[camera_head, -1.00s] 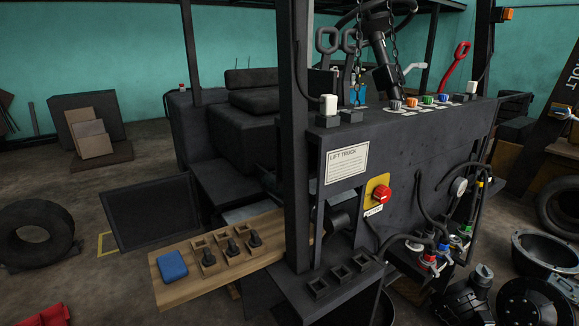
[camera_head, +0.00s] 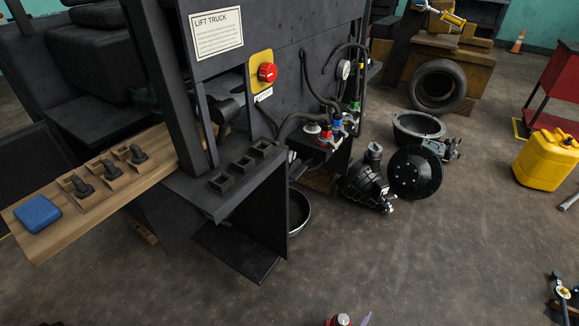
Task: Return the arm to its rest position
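Neither of my grippers can be made out in the head view, and no arm of mine shows clearly. The stripped forklift (camera_head: 300,60) fills the left and middle of the view, with a "LIFT TRUCK" plate (camera_head: 217,33) on its dark panel. A red knob (camera_head: 267,72) sits on a yellow plate on that panel. Coloured hose fittings (camera_head: 325,134) are at its right end. A wooden board (camera_head: 50,237) sticks out at the left, carrying a blue block (camera_head: 37,213) and several black plugs in wooden holders (camera_head: 103,170).
Black machine parts (camera_head: 415,172) and a grey bell housing (camera_head: 418,127) lie on the floor, near a tyre (camera_head: 437,86). A yellow canister (camera_head: 546,158) stands at the right. A dark tool-like object (camera_head: 562,290) is at lower right.

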